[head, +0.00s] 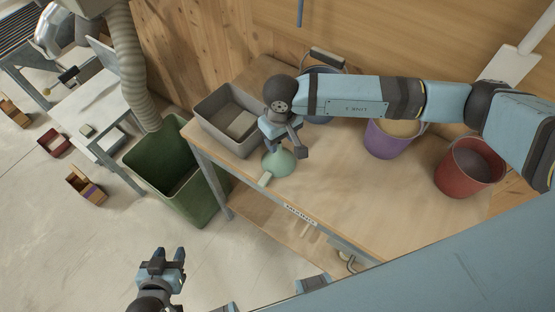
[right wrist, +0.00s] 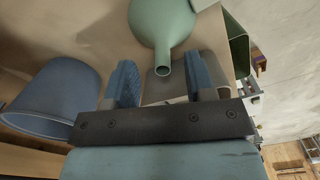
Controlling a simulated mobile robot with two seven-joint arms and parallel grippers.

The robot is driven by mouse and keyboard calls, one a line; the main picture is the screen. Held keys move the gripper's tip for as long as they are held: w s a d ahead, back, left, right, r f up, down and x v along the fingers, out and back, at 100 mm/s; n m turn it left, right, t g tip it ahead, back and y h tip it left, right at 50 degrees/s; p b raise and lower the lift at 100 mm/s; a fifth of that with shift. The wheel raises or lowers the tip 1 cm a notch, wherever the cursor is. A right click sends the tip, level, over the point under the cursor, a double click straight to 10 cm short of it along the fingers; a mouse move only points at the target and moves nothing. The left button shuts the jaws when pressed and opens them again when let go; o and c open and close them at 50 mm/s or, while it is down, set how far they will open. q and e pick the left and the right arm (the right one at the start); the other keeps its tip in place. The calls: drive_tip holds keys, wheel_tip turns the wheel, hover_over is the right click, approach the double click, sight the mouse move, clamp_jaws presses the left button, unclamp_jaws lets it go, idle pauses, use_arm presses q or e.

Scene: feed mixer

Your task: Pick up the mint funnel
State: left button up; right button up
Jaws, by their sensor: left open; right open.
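The mint funnel (head: 280,163) lies on the wooden workbench (head: 345,185) near its front left part. In the right wrist view the funnel (right wrist: 163,22) shows its wide body at the top, its narrow spout pointing toward my gripper. My right gripper (head: 287,146) is open just above and behind the funnel, partly covering it in the head view. In the wrist view the spout end sits between the two blue fingers of the right gripper (right wrist: 162,68), with gaps on both sides. My left gripper (head: 167,262) is open and empty, out over the floor, away from the bench.
A small pale block (head: 265,179) lies beside the funnel at the bench edge. A grey bin (head: 208,127) stands left, a blue bucket (right wrist: 50,95) behind. A purple bucket (head: 385,143) and a red bucket (head: 463,175) stand right. A green bin (head: 190,206) stands on the floor.

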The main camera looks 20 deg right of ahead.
sight(279, 152)
wheel_tip(279, 152, down, 4)
drive_tip(key=shift+w+a+f+b, duration=0.1)
drive_tip(key=shift+a+b, duration=0.05)
drive_tip(key=shift+b, duration=0.25)
drive_tip(key=shift+c, duration=0.3)
clamp_jaws()
